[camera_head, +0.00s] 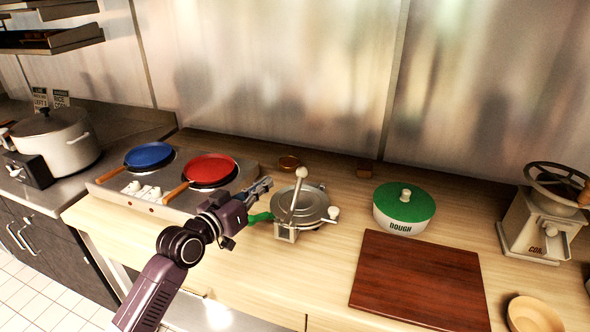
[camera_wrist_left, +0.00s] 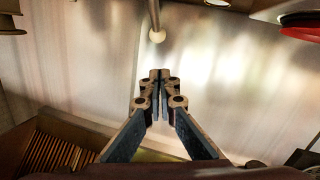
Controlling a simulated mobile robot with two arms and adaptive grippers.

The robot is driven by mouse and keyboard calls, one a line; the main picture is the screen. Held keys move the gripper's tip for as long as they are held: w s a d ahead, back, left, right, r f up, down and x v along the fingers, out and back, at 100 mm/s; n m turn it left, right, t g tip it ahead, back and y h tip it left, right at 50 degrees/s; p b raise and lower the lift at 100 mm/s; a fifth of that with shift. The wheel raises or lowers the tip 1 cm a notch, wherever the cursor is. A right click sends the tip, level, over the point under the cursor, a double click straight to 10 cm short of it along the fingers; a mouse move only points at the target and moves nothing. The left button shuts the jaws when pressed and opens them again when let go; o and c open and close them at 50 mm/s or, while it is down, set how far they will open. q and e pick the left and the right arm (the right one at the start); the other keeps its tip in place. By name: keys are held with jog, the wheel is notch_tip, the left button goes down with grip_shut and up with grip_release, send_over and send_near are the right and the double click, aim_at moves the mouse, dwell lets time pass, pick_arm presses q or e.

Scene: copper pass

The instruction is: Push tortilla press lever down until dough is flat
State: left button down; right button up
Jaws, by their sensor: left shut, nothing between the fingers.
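The silver tortilla press (camera_head: 318,208) stands on the wooden counter, its round top plate lying down. Its lever (camera_head: 294,195) stands up steeply at the front and ends in a pale ball knob (camera_head: 301,172). No dough shows at the press; any between the plates is hidden. My left gripper (camera_head: 268,184) is just left of the lever, about knob height, apart from it. Its fingers are shut and empty in the left wrist view (camera_wrist_left: 160,76), where a rod with a pale knob (camera_wrist_left: 157,36) shows beyond the tips. My right gripper is not in view.
Left of the press are a burner with a blue pan (camera_head: 149,155) and a red pan (camera_head: 209,168). A green handle-like piece (camera_head: 260,217) lies beside the press. Right are a green-lidded dough pot (camera_head: 403,208), a brown board (camera_head: 420,280) and a corn grinder (camera_head: 540,222).

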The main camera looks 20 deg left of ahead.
pick_arm(q)
jog(key=p, duration=0.2)
send_over(295, 194)
jog(key=w+a, duration=0.1)
jog(key=w, duration=0.1)
jog(key=shift+f, duration=1.55)
jog(key=shift+a, duration=0.2)
